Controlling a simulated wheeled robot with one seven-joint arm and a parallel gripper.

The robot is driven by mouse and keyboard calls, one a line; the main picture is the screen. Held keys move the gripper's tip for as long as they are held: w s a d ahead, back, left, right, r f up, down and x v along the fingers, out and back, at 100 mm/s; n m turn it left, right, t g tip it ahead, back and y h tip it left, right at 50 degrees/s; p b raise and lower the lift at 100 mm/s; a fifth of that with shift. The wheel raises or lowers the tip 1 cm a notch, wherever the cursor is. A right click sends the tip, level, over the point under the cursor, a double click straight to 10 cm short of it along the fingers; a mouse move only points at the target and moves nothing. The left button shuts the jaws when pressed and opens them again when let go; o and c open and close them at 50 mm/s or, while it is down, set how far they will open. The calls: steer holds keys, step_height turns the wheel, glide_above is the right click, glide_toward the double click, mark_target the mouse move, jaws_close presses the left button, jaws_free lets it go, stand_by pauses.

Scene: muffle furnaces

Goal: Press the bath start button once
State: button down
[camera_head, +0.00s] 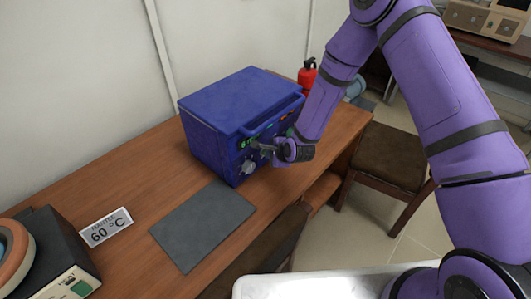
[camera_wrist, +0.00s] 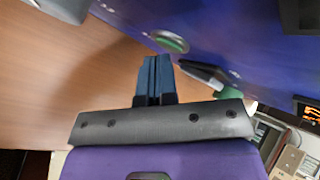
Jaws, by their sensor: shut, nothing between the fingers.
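The blue bath (camera_head: 235,100) is a box with a flat lid on the wooden table, its control panel facing my arm. My gripper (camera_head: 262,148) is at this panel, with its fingers shut and empty. In the wrist view the closed fingers (camera_wrist: 155,62) point towards a round green button (camera_wrist: 170,41) on the blue panel. The tips are just short of it in the picture; I cannot tell whether they touch. A black pointed part (camera_wrist: 203,75) is right of the fingers. In the head view my gripper hides part of the panel.
A grey mat (camera_head: 203,225) lies in front of the bath. A "MANTLE 60 °C" sign (camera_head: 106,227) and a dark device (camera_head: 60,255) are at left. A red extinguisher (camera_head: 307,77) is behind the bath. A chair (camera_head: 385,160) stands right of the table.

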stand_by(0.3)
steer(key=shift+s+d, duration=0.6)
steer(key=shift+s+d, duration=1.75)
steer(key=shift+d, duration=0.05)
